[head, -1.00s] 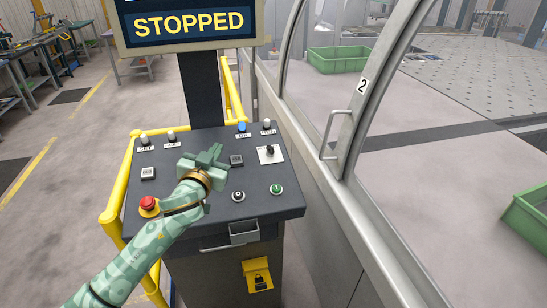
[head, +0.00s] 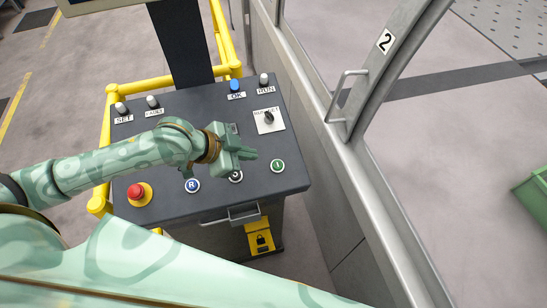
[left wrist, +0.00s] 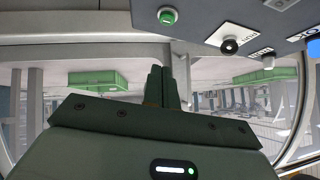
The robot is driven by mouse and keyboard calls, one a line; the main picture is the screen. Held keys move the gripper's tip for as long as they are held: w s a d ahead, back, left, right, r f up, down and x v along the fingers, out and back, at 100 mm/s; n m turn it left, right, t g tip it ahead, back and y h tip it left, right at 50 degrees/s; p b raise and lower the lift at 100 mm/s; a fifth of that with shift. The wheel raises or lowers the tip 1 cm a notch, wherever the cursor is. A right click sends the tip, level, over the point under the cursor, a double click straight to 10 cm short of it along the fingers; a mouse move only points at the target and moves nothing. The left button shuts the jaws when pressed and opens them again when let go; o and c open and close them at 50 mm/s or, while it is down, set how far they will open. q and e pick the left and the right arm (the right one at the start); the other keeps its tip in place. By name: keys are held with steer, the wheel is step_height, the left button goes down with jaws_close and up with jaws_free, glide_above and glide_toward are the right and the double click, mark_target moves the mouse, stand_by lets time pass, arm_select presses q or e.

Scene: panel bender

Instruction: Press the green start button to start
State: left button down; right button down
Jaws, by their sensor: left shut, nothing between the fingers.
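The green start button (head: 277,166) sits at the lower right of the dark sloped control panel (head: 215,200). It also shows at the top of the left wrist view (left wrist: 167,16). My left gripper (head: 253,154) is shut and empty. In the head view its fingertips are over the panel, a little up and left of the green button. In the left wrist view the closed fingers (left wrist: 160,85) point below the button, apart from it. My right gripper is not in view.
A red emergency button (head: 136,191), a blue-ringed R button (head: 192,186) and a rotary switch (head: 269,117) share the panel. A yellow rail (head: 104,150) runs along its left. The machine's door frame, with a handle (head: 342,95), stands to the right.

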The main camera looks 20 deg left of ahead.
arm_select(q)
glide_above(281, 163)
steer(key=s+a, duration=0.1)
steer(key=s, duration=0.2)
steer(key=f, duration=0.7)
steer(key=shift+a, duration=0.2)
steer(key=shift+w+a+f, duration=0.1)
steer(key=shift+w+f, duration=0.05)
steer(key=shift+f, duration=0.5)
steer(key=shift+w+f, duration=0.15)
steer(key=shift+f, duration=0.45)
steer(key=shift+w+a+f, duration=0.1)
steer(key=shift+a+f, duration=0.1)
steer(key=shift+f, duration=0.5)
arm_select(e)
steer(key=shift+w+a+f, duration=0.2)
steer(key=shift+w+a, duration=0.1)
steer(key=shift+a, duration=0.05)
arm_select(q)
steer(key=shift+f+b, duration=0.1)
steer(key=shift+b, duration=0.25)
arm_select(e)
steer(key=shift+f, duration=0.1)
